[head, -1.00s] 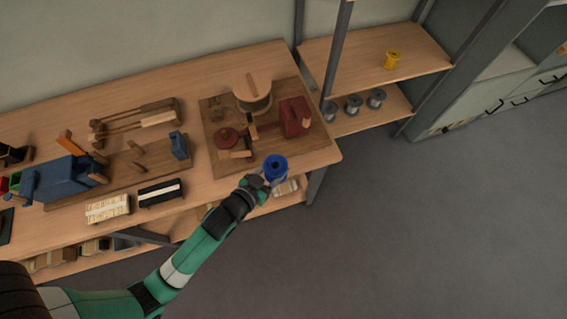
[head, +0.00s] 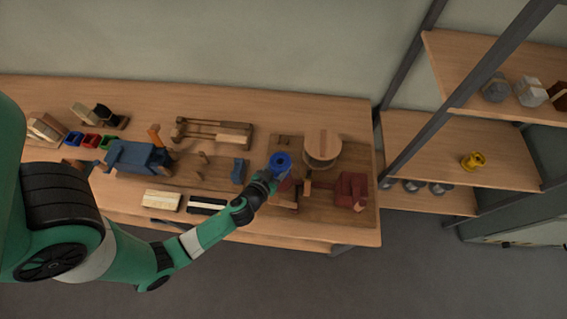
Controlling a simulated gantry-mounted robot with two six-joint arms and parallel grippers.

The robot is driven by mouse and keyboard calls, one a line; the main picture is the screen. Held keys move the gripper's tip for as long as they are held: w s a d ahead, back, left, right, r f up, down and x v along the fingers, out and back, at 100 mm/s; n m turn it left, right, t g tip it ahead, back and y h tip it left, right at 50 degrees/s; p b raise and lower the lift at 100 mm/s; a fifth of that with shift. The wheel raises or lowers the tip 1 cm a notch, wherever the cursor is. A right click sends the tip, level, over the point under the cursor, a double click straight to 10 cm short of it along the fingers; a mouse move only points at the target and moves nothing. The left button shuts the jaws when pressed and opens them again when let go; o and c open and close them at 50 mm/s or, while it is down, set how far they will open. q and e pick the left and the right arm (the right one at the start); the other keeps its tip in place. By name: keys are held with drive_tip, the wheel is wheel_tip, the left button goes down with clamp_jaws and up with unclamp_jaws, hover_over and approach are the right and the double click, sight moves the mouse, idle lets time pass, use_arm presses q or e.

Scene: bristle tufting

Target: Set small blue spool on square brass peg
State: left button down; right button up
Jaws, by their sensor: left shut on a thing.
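The small blue spool (head: 280,161) is in my left gripper (head: 269,178), which is shut on it. The gripper holds it over the left part of the brown board (head: 345,216) at the right end of the workbench. The spool's round top with its dark centre hole faces up toward the head camera. I cannot make out a square brass peg; the spool and gripper cover part of the board. My right gripper is not in view.
On the board are a round wooden drum (head: 322,146) and a dark red block-like machine (head: 350,190). A blue machine (head: 137,157) stands on the bench to the left. A shelf rack to the right holds a yellow spool (head: 473,161) and several grey spools (head: 437,188).

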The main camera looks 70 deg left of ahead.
sight(277, 173)
use_arm(q)
drive_tip(key=shift+f+b, duration=1.35)
drive_tip(key=shift+f, duration=0.5)
drive_tip(key=shift+f+b, duration=1.5)
drive_tip(key=shift+b, duration=0.5)
drive_tip(key=shift+f, duration=0.1)
drive_tip(key=shift+f+b, duration=0.65)
drive_tip(key=shift+b, duration=0.4)
drive_tip(key=shift+c, duration=1)
unclamp_jaws()
